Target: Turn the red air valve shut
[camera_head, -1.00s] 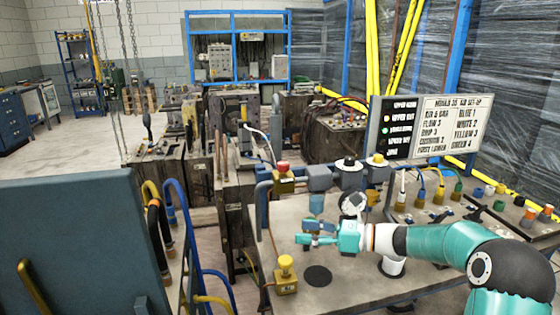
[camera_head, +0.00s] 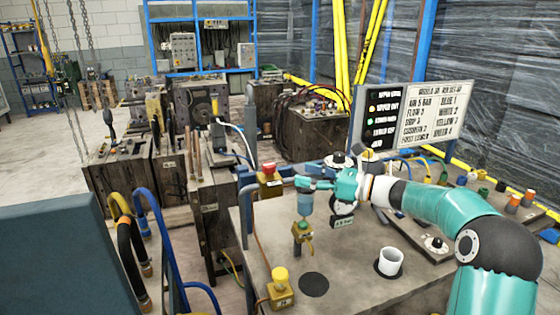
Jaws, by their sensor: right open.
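My right gripper (camera_head: 300,184) is open and appears empty, just right of this block in the picture. It is in front of the air fittings and hides part of them. No red handle is clear there. My left gripper is out of view.
A yellow button box (camera_head: 281,287) stands at the bench's front left, beside a black disc (camera_head: 314,285). A white cup (camera_head: 390,262) stands to the right. A sign board (camera_head: 405,118) rises behind my right arm. The front middle of the bench (camera_head: 345,265) is clear.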

